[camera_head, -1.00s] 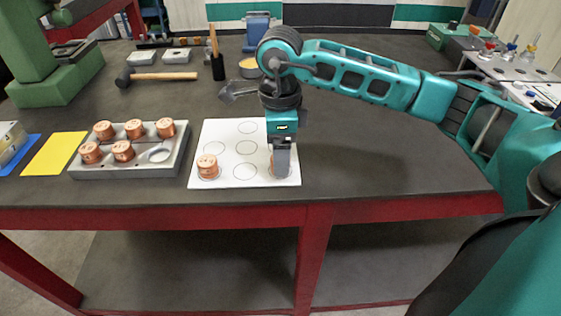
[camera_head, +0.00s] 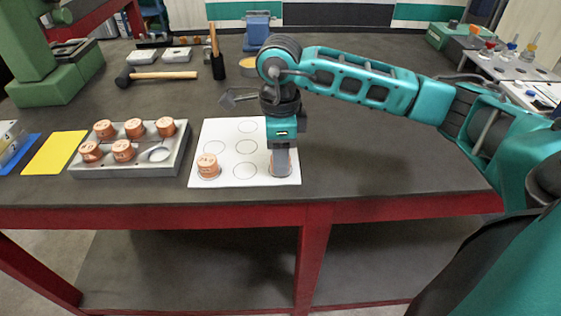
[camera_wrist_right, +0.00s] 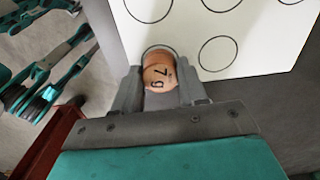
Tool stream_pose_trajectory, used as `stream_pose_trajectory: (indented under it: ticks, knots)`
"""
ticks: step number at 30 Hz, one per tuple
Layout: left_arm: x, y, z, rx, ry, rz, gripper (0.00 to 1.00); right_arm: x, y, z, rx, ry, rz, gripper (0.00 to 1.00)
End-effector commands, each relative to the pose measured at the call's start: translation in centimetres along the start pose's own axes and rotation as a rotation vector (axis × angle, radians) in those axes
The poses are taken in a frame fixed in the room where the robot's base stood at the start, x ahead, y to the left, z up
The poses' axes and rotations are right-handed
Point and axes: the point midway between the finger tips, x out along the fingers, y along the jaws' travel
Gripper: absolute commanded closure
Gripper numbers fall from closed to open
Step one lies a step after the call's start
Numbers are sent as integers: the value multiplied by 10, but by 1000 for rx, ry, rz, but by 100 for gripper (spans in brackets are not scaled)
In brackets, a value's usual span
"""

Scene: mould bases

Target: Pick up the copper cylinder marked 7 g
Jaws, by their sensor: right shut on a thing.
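The copper cylinder marked 7 g (camera_wrist_right: 160,76) is between the fingers of my right gripper (camera_wrist_right: 158,92) in the right wrist view. In the head view my right gripper (camera_head: 281,163) points down at the front right circle of the white sheet (camera_head: 225,139), and its fingers hide most of the cylinder. The gripper is shut on the cylinder, which stands at or just above the sheet; I cannot tell which. Another copper cylinder (camera_head: 208,167) stands on the front left circle. My left gripper is not in view.
A grey mould base (camera_head: 130,171) to the left holds several copper cylinders and has one empty hollow (camera_head: 159,155). A yellow sheet (camera_head: 55,153) lies left of it. A hammer (camera_head: 160,75) lies behind. The table right of the white sheet is clear.

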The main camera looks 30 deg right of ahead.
Motion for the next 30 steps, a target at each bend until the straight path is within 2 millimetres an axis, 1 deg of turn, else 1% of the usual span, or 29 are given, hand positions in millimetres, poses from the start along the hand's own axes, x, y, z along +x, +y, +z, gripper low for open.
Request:
stream_pose_trajectory:
  ticks: [1,3,4,12,17,20,23,26,30]
  knots:
    - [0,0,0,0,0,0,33,0,0,0,0,-1,0,93]
    - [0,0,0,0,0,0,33,0,0,0,0,-1,0,99]
    - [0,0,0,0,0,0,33,0,0,0,0,-1,0,100]
    - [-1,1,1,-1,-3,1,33,-2,0,0,0,-2,-2,100]
    - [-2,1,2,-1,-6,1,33,-12,-1,1,0,-3,-3,100]
    - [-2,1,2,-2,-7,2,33,-25,-1,1,0,-4,-5,100]
    - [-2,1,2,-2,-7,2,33,-46,-2,1,0,-5,-7,100]
    - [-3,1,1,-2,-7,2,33,-74,-1,1,0,-7,-8,100]
    - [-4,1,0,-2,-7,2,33,-119,-1,1,-1,-7,-8,100]
